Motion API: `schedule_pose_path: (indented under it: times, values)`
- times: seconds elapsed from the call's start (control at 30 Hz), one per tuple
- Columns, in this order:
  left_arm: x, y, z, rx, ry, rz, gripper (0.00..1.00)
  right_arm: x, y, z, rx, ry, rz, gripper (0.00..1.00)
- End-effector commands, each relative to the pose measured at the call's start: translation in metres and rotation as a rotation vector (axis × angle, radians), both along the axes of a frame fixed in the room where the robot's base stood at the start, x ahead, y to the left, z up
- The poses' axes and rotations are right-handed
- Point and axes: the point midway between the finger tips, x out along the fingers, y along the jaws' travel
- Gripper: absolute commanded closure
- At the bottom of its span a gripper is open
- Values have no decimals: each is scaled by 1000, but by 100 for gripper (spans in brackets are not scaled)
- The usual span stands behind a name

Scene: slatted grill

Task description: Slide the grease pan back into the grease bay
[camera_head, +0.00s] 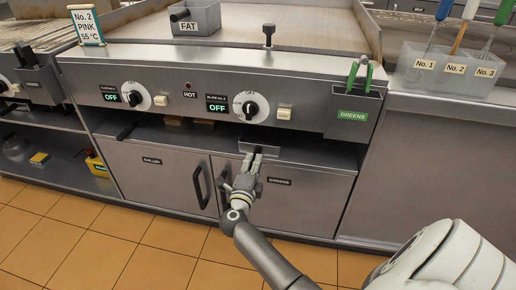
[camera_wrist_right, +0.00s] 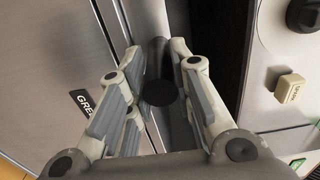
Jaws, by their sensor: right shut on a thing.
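The grease pan (camera_head: 290,155) is a grey metal piece at the dark grease bay (camera_head: 330,153), the slot beneath the grill's control panel. Its front sticks out a little over the cupboard doors; how deep it sits inside is hidden. My right gripper (camera_head: 255,158) is at the pan's front, reaching up from below. In the right wrist view, the gripper (camera_wrist_right: 160,95) has its fingers on both sides of the dark round handle (camera_wrist_right: 158,92) and is shut on it. The left gripper is in neither view.
Cupboard doors (camera_head: 155,175) with dark handles lie below the slot. A GREENS holder (camera_head: 352,115) with green tongs hangs at the panel's right. A dark bar (camera_head: 126,130) juts out at the left. Knobs (camera_head: 250,108) sit above. The tiled floor in front is clear.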

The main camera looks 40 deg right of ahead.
Motion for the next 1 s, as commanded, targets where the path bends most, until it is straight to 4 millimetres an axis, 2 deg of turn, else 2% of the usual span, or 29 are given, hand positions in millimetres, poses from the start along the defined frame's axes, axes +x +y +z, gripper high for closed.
schedule_pose_path:
  times: [1.0]
  values:
    - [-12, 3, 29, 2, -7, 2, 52, 45, -53, 0, -1, -1, -2, 100]
